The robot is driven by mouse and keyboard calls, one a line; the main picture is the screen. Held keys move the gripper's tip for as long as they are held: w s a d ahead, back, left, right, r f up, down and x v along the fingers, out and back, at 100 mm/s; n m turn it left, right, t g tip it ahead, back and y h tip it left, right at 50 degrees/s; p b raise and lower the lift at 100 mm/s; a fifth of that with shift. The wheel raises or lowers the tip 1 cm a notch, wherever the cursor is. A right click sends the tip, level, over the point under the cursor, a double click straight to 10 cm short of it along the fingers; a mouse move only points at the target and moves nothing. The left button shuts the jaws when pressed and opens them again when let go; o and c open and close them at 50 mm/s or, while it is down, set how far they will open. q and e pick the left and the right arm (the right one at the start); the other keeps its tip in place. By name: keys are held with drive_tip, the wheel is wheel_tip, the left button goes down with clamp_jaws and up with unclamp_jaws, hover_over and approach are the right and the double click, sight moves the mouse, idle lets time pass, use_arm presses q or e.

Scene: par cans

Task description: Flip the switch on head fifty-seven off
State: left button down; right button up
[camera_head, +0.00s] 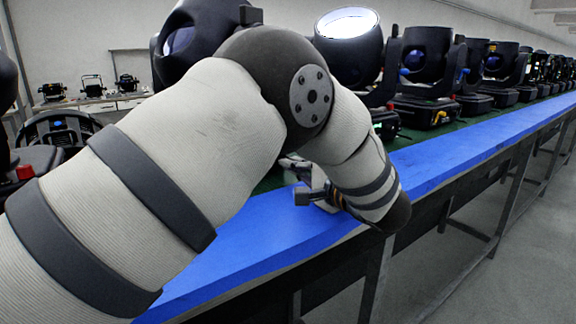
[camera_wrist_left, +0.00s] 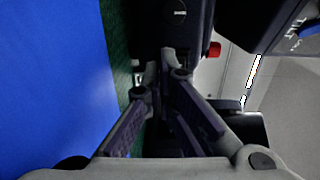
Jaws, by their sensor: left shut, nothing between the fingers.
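My left arm crosses the head view, and its left gripper (camera_head: 300,182) is low over the blue table edge, partly hidden behind the wrist. In the left wrist view the left gripper (camera_wrist_left: 163,80) is shut and empty, its fingers pointing at a black moving-head light base (camera_wrist_left: 188,25). A small red part (camera_wrist_left: 215,48) shows on its right side; I cannot tell whether it is the switch. No number fifty-seven is legible. A lit head (camera_head: 347,25) and a dark head (camera_head: 185,42) stand behind my arm, which hides their lower parts. My right gripper is not in view.
A blue strip (camera_head: 450,150) runs along the table front beside green matting. Several black heads (camera_head: 428,65) recede to the right. Smaller lights (camera_head: 92,84) stand on a back table. A black part labelled TILT (camera_wrist_left: 285,40) is at the wrist view's upper right. The aisle floor is clear.

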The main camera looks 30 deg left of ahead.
use_arm(q)
drive_tip(key=v, duration=1)
drive_tip(key=shift+s+a, duration=0.1)
drive_tip(key=shift+s, duration=0.1)
drive_tip(key=shift+f, duration=0.1)
